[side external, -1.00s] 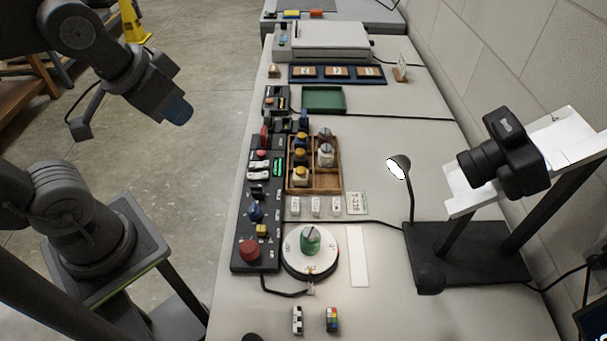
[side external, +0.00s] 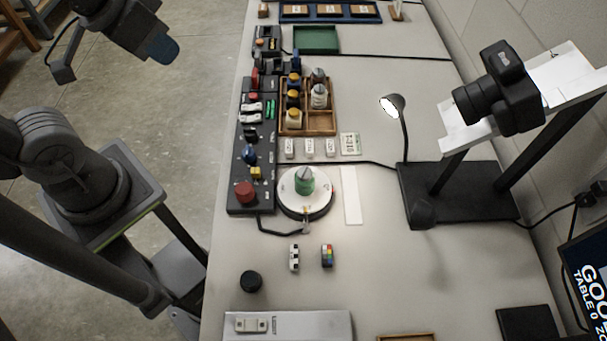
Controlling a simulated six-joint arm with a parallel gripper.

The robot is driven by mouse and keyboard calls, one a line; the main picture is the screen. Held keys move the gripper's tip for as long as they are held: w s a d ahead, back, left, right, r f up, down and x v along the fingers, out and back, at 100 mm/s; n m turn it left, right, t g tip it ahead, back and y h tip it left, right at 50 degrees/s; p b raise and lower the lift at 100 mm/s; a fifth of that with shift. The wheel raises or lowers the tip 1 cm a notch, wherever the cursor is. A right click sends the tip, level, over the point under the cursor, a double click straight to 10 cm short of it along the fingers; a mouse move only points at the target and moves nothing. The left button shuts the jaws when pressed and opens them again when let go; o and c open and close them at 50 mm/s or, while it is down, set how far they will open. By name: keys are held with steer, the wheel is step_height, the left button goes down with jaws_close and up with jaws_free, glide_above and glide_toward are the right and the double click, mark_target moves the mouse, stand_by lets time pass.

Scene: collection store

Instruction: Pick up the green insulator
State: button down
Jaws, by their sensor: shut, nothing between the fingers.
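The green insulator (side external: 305,181) stands upright on a round white turntable (side external: 290,205) near the middle of the side external view. It has a pale grey top with a dark upright mark. My gripper (side external: 163,48) is at the upper left, above the floor and well away from the insulator. It is small in the picture; its bluish end looks shut, with nothing held.
A black control panel (side external: 238,177) with knobs and buttons stands left of the turntable. Behind is a wooden compartment box (side external: 320,129) with several insulators. A desk lamp (side external: 393,106) and a camera on a stand (side external: 500,90) are at right.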

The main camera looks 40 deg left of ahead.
steer(key=c, duration=1.8)
jaws_free()
steer(key=o, duration=1.3)
steer(key=shift+o, duration=0.2)
steer(key=m+g, duration=0.6)
steer(key=m, duration=1.3)
glide_above(305, 172)
step_height(305, 172, down, 15)
step_height(305, 172, down, 8)
steer(key=shift+f, duration=3.05)
